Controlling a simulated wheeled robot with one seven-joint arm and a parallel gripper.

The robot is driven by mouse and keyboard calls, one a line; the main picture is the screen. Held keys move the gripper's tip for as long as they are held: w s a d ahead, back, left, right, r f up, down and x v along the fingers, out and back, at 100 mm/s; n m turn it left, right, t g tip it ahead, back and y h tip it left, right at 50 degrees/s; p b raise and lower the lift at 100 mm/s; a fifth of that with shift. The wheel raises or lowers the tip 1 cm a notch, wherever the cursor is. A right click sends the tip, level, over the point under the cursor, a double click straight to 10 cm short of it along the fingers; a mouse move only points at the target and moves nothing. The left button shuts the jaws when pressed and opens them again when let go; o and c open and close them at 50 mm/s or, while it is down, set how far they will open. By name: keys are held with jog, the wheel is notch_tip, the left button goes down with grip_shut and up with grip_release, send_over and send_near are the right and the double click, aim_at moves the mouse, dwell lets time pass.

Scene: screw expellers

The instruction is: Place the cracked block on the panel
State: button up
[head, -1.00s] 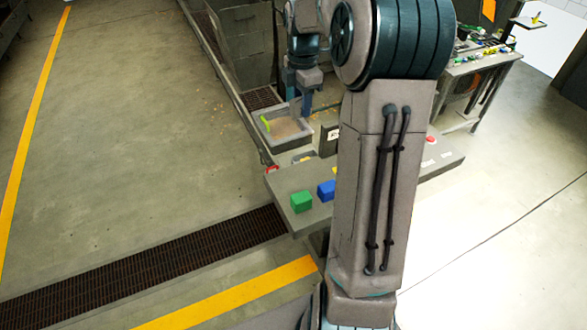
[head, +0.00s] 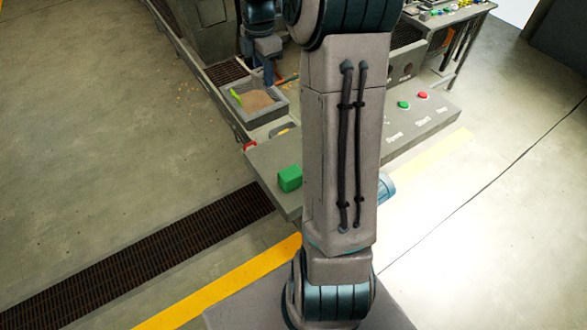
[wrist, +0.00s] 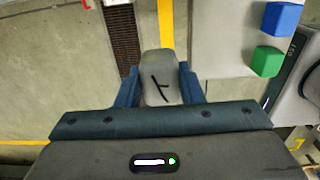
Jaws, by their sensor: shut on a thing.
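The cracked block is a grey block (wrist: 160,66) with a dark branching crack mark on its face. In the wrist view it sits between the dark blue fingers of my gripper (wrist: 160,88), which is shut on it. The floor shows behind it. The panel (head: 265,160) is a grey slab with labelled buttons, part hidden by my arm in the head view. Its edge also shows in the wrist view (wrist: 225,35), right of the block and apart from it in the picture. In the head view my gripper (head: 267,72) shows small beyond the panel; the block is unclear there.
A green block (head: 289,178) stands on the panel. A blue block (wrist: 281,17) stands beside it in the wrist view. Green (head: 403,105) and red (head: 422,96) buttons are on the panel's right part. An open grey box (head: 262,117) with brown contents lies behind.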

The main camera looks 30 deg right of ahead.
jog(key=shift+f+b, duration=0.4)
jog(key=shift+f, duration=0.45)
jog(key=s+f, duration=0.2)
jog(key=s, duration=0.1)
jog(key=s+a+f+p, duration=0.1)
jog(key=s+f, duration=0.1)
jog(key=s, duration=0.2)
jog(key=s+f, duration=0.2)
jog(key=s, duration=0.2)
jog(key=shift+s+a+f+p, duration=0.25)
jog(key=shift+f+p, duration=0.05)
jog(key=shift+f, duration=2.15)
jog(key=shift+f, duration=0.1)
jog(key=o, duration=1)
